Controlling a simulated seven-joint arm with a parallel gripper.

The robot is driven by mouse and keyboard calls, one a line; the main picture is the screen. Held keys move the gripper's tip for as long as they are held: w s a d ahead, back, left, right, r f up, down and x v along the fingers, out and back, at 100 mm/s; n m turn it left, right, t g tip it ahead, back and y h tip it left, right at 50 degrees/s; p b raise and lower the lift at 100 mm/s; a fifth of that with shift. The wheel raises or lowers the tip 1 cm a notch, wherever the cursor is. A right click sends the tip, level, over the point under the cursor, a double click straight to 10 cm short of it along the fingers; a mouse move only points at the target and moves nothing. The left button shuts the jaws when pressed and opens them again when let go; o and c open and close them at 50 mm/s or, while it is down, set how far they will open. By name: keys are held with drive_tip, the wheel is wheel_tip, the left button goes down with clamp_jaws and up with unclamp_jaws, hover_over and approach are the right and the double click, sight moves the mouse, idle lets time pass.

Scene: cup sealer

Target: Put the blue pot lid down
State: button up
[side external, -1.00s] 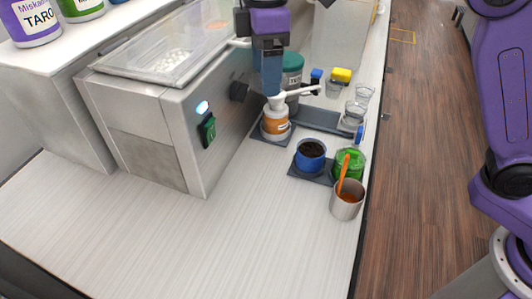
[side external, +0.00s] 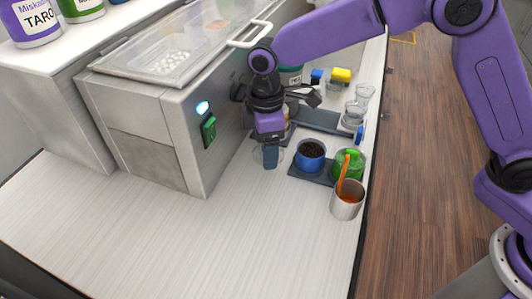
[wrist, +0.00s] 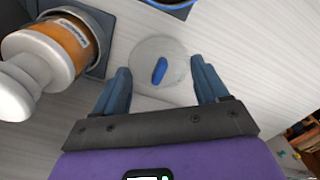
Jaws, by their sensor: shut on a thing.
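The blue pot lid (wrist: 146,52) is a clear round disc with a blue handle. In the wrist view it lies between the two fingers of my gripper (wrist: 160,76), which are at its left and right rim. In the side view the lid (side external: 257,154) is faint, low over the white counter left of the blue pot (side external: 310,158). My gripper (side external: 270,158) points down there and partly hides it. Whether the lid touches the counter is hard to tell. The blue pot is uncovered, with dark contents, on a dark pad.
An orange bottle with a white pump (wrist: 60,50) stands close by at the left in the wrist view. A green container (side external: 350,164) and a metal cup (side external: 347,200) with an orange utensil stand right of the pot. The front counter (side external: 200,240) is clear.

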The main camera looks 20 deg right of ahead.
drive_tip(key=shift+f, duration=1.55)
drive_tip(key=shift+f, duration=0.15)
drive_tip(key=o, duration=1)
wheel_tip(320, 180, up, 12)
drive_tip(key=shift+r, duration=0.2)
drive_tip(key=s+d, duration=0.3)
drive_tip(key=s+d+m, duration=0.1)
drive_tip(key=s+d, duration=0.2)
drive_tip(key=d, duration=0.1)
drive_tip(key=s+d+m, duration=0.1)
drive_tip(key=s+d, duration=0.2)
drive_tip(key=d, duration=0.1)
drive_tip(key=shift+d+r+h, duration=0.2)
drive_tip(key=shift+r+h, duration=0.1)
drive_tip(key=s+d+f, duration=0.2)
drive_tip(key=s+d, duration=0.6)
drive_tip(key=s, duration=0.1)
drive_tip(key=s+d+f+m+y, duration=0.1)
drive_tip(key=s+d+f, duration=0.1)
drive_tip(key=s+d, duration=0.7)
